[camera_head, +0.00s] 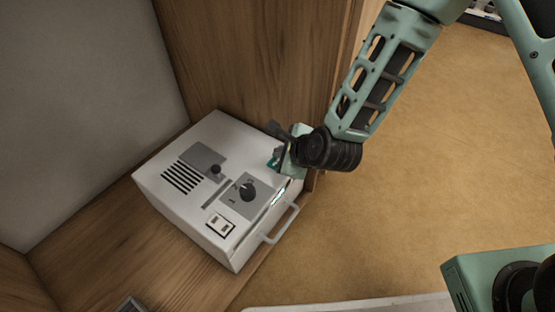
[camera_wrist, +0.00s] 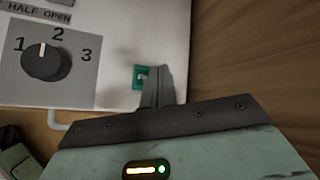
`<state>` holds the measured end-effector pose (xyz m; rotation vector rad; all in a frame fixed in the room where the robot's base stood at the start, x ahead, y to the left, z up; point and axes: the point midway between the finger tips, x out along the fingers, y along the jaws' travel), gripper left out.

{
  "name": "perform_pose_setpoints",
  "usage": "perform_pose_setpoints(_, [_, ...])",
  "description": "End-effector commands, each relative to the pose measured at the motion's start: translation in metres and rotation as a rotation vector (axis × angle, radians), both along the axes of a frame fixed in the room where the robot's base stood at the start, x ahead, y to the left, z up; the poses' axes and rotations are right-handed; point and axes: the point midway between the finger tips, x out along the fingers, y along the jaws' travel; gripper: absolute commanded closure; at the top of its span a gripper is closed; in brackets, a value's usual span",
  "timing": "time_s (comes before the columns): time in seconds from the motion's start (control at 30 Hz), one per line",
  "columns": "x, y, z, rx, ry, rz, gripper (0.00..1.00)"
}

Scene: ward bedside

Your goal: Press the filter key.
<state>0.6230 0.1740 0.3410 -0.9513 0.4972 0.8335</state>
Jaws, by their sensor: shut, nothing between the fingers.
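The white device (camera_head: 190,150) stands on a wooden surface. A small teal key with a pale mark (camera_wrist: 139,77) is on its white top, and a bit of teal also shows at my gripper in the head view (camera_head: 272,163). I take it for the filter key, though its label cannot be read. My gripper (camera_wrist: 157,82) is shut and empty, its fingers at the right edge of the teal key, partly covering it. I cannot tell whether they touch it. In the head view my gripper (camera_head: 279,150) is over the device's right corner.
A dial (camera_head: 248,190) numbered 1 to 3 sits left of the key in the wrist view (camera_wrist: 46,62). The device also has a two-part switch (camera_head: 219,225), a grille (camera_head: 183,176) and a front handle (camera_head: 281,222). A wooden panel (camera_head: 260,60) rises close behind.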

Motion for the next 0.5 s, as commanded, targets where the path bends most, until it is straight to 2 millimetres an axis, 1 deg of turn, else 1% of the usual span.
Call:
perform_pose_setpoints(0.27, [0.0, 0.0, -0.0002, 0.0, 0.0, 0.0, 1.0])
perform_pose_setpoints(0.5, [-0.0003, -0.0001, -0.0077, 0.0, 0.002, -0.001, 1.0])
